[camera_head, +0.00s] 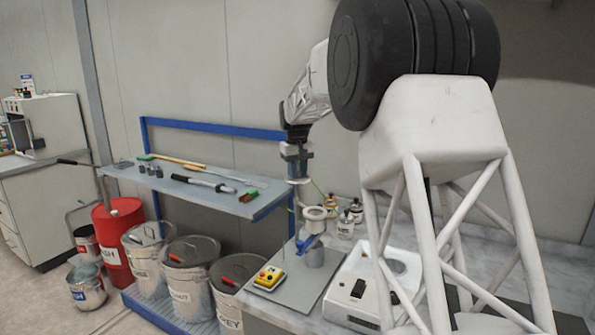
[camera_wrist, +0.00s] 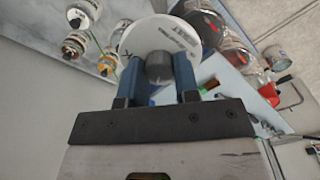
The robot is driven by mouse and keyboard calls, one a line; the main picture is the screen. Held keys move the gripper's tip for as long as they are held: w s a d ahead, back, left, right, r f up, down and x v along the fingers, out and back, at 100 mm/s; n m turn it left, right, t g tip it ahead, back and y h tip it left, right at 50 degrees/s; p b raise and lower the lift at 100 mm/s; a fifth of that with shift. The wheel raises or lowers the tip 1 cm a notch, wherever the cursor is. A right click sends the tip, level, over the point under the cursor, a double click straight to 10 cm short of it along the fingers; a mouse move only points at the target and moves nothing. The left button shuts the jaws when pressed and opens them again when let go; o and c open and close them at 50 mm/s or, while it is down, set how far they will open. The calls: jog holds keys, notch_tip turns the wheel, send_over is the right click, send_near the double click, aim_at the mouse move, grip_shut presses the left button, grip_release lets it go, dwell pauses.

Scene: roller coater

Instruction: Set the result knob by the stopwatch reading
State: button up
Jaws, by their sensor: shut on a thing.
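My gripper (camera_head: 297,157) is above the bench at the centre of the head view. In the wrist view its two blue fingers (camera_wrist: 159,78) are shut on a dark grey stub (camera_wrist: 160,66). The stub sits on a round white piece with dark print (camera_wrist: 158,38); this piece hangs below my gripper in the head view. I cannot make out a stopwatch reading or identify the result knob.
A stand with a pale cup (camera_head: 315,213) and blue bracket (camera_head: 308,243) rises from the plate (camera_head: 300,293). Small bottles (camera_head: 345,224) stand behind it. A blue-framed shelf (camera_head: 190,180) holds tools at left. Lidded cans (camera_head: 187,275) and a red drum (camera_head: 118,235) stand below.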

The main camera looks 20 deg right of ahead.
aim_at(297, 172)
jog(key=n, duration=0.6)
jog(key=shift+n, duration=0.3)
dwell(0.4)
jog(key=o, duration=0.9)
jog(key=shift+o, duration=0.2)
jog(key=shift+r, duration=0.15)
jog(key=shift+s+a+r, duration=0.1)
jog(key=shift+r, duration=3.65)
jog(key=shift+s, duration=0.1)
